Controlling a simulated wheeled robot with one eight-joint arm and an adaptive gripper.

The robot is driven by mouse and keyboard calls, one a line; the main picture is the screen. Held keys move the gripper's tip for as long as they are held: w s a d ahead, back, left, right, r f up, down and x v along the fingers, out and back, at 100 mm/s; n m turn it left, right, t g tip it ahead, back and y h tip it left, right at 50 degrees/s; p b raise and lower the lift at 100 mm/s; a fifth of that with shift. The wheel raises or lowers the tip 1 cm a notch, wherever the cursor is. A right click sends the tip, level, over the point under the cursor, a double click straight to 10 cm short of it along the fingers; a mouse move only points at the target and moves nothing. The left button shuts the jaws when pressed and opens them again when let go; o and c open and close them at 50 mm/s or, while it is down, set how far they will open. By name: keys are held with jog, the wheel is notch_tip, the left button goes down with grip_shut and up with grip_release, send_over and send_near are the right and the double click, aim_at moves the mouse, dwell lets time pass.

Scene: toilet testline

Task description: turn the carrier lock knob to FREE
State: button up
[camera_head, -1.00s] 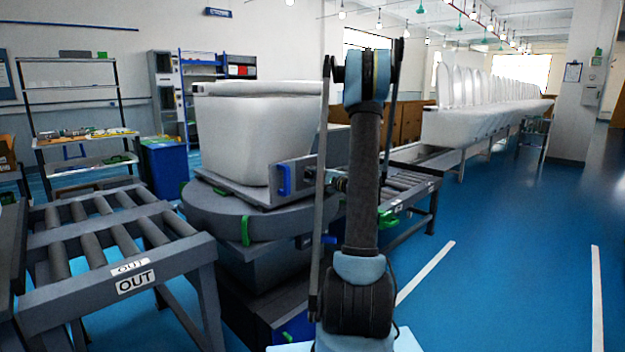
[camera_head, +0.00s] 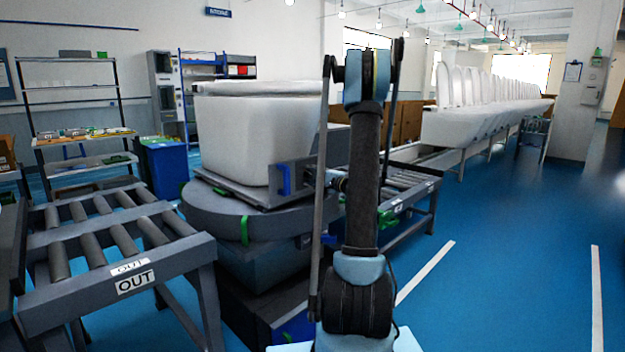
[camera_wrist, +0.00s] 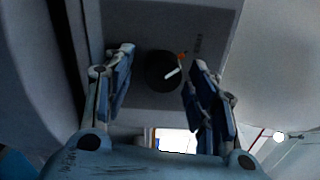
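The carrier lock knob (camera_wrist: 165,71) shows in the wrist view as a round black knob with a white pointer line, on a dark grey plate (camera_wrist: 150,22). The pointer slants up to the right, towards a small orange mark. Lettering beside it is too small and blurred to read. My gripper (camera_wrist: 161,58) is open, with one blue finger on each side of the knob. I see a gap on both sides and no clear contact. In the head view the knob is not visible, and my arm covers much of the carrier's right side.
A white toilet body (camera_head: 250,140) stands on the carrier over a round grey turntable (camera_head: 215,213). An OUT roller conveyor (camera_head: 112,262) is at the left, and another roller conveyor (camera_head: 412,188) runs behind my arm. The blue floor (camera_head: 510,250) at the right is clear.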

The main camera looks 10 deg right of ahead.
jog(key=v, duration=1.2)
jog(key=shift+a, duration=0.15)
jog(key=s+a+f+n+g+h, duration=0.3)
jog(key=s+a+n+g, duration=0.45)
jog(key=s+a, duration=0.85)
jog(key=s+d+f+n+g+h, duration=0.1)
jog(key=s+d+f+h, duration=0.1)
jog(key=s, duration=0.6)
jog(key=s+d+f+n+g+h, duration=0.2)
jog(key=s+f+h, duration=0.1)
jog(key=s, duration=0.5)
jog(key=s+d+f+n+g+h, duration=0.2)
jog(key=s+f, duration=0.1)
jog(key=s, duration=0.6)
jog(key=shift+d+f+h, duration=0.3)
